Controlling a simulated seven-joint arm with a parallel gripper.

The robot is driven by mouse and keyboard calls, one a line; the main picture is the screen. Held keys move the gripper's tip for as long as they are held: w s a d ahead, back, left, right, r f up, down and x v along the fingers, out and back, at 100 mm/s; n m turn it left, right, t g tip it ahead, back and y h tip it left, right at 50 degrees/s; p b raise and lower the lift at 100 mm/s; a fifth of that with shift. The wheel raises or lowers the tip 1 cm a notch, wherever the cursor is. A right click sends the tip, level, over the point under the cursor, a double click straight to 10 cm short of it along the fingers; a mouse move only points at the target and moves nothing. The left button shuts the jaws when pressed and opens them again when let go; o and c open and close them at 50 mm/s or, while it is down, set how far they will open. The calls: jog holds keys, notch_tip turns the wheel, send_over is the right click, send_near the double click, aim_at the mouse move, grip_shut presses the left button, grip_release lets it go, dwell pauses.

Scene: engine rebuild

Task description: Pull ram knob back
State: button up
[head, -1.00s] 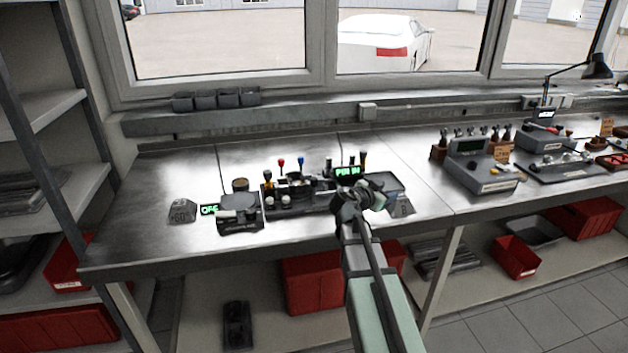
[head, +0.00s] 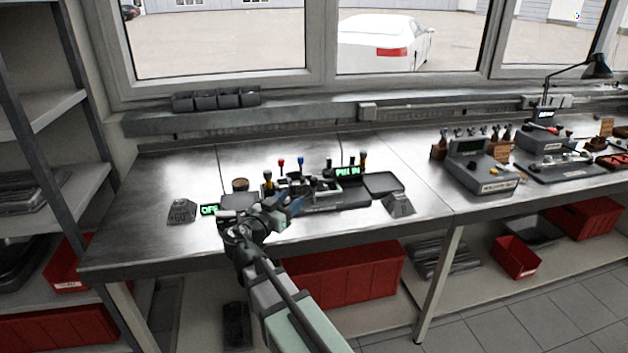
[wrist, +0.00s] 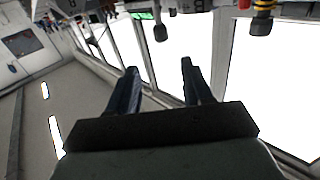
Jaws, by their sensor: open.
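A press-like fixture (head: 345,195) with several knobs and levers stands on the bench, its left part behind my arm. Its knobs include a red one (head: 281,162), a blue one (head: 300,161) and a dark-and-yellow one (head: 363,160). I cannot tell which is the ram knob. My gripper (head: 295,205) is in front of the fixture's left part, fingers apart and empty. In the wrist view, my gripper (wrist: 158,72) is open with nothing between the fingers. A grey knob (wrist: 160,32) and a yellow-and-black knob (wrist: 262,22) hang into the top of that view, apart from the fingers.
A small green display (head: 347,171) stands behind the fixture and another (head: 209,210) at the left. Grey wedge-shaped blocks stand left (head: 182,211) and right (head: 398,205). A shallow dark tray (head: 383,184) lies right of the fixture. The bench at far left is clear.

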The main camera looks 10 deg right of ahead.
aim_at(312, 181)
jog(key=x, duration=1.3)
jog(key=shift+w+d, duration=0.1)
jog(key=shift+w, duration=0.15)
jog(key=shift+c, duration=0.4)
grip_shut()
